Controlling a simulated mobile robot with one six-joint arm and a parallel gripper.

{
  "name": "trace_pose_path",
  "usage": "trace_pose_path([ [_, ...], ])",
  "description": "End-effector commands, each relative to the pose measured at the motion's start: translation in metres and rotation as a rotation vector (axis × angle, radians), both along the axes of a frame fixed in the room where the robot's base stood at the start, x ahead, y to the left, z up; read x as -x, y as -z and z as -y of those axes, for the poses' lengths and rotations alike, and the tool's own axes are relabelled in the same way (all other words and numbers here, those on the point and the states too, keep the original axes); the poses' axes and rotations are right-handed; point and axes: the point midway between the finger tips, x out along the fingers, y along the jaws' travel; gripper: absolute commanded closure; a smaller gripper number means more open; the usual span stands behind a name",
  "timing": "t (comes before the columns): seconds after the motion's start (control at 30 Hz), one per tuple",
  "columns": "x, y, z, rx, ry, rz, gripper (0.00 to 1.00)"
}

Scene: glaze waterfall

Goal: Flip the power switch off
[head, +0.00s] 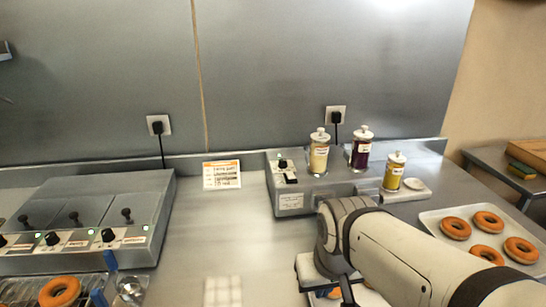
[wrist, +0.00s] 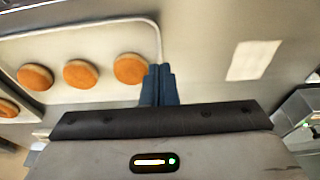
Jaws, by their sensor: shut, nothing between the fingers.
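In the head view a steel control box (head: 316,193) stands at the back middle, with a black knob (head: 283,163) beside a small green light and a dark switch-like part (head: 290,178) in front of it. Which control is the power switch, and its position, I cannot tell. My gripper (wrist: 159,84) shows in the wrist view with its blue fingers together and empty, over the counter by the edge of a doughnut tray (wrist: 158,36). In the wrist view a green light (wrist: 305,124) shows on a unit at the right edge.
Several jars (head: 319,152) stand on and beside the box. A second steel unit (head: 95,205) with levers, knobs and green lights is at the left. A tray of doughnuts (head: 432,222) lies at the right.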

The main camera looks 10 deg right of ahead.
Motion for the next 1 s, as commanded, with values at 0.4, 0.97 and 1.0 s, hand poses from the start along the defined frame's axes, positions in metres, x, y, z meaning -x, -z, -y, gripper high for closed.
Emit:
trace_pose_path([
  [0.4, -0.061, -0.039, 0.018, -0.001, 0.004, 0.066, 1.00],
  [0.97, -0.314, -0.152, 0.019, -0.005, 0.002, 0.369, 1.00],
  [1.0, -0.318, -0.153, 0.019, -0.005, 0.002, 0.374, 1.00],
])
